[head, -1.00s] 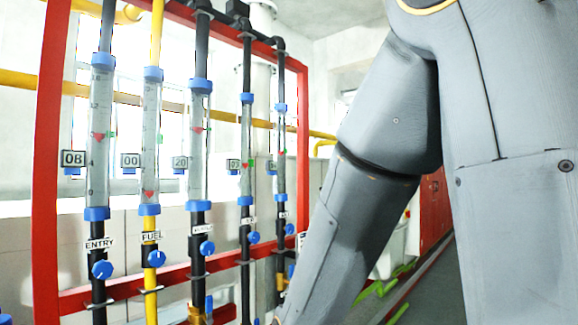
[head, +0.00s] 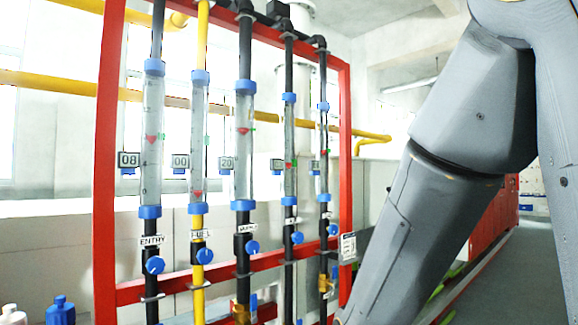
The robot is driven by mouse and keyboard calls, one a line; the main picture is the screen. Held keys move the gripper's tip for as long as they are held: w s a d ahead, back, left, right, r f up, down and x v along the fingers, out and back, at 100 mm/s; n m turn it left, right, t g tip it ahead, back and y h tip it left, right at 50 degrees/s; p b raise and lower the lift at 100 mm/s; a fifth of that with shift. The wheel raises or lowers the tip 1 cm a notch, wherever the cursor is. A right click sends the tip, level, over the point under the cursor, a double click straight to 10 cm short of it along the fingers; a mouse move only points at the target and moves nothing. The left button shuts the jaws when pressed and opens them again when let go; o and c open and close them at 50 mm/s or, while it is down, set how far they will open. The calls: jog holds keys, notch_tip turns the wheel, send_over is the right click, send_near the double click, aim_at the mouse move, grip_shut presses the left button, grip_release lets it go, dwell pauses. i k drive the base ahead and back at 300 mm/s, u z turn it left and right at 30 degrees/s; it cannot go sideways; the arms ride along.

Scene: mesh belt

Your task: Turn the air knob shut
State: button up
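A red frame (head: 104,200) holds several vertical flow tubes, each with a blue knob below it. The first knob (head: 155,265) is under the label ENTRY and the second (head: 205,256) is under FUEL on the yellow pipe. The third knob (head: 252,247), fourth knob (head: 297,238) and fifth knob (head: 333,230) sit under labels too small or blurred to read, so I cannot tell which one is air. My grey arm crosses the right side and runs down out of the bottom edge. My gripper is out of view.
Small number displays (head: 129,160) hang beside the tubes. A blue bottle (head: 61,310) and a pale bottle (head: 12,315) stand at the lower left. A red cabinet (head: 492,228) is behind my arm, with grey floor (head: 520,275) to its right.

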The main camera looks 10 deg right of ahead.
aim_at(297, 237)
jog(key=k, duration=0.65)
jog(key=z, duration=0.8)
jog(key=i, duration=1.35)
jog(key=u, duration=0.65)
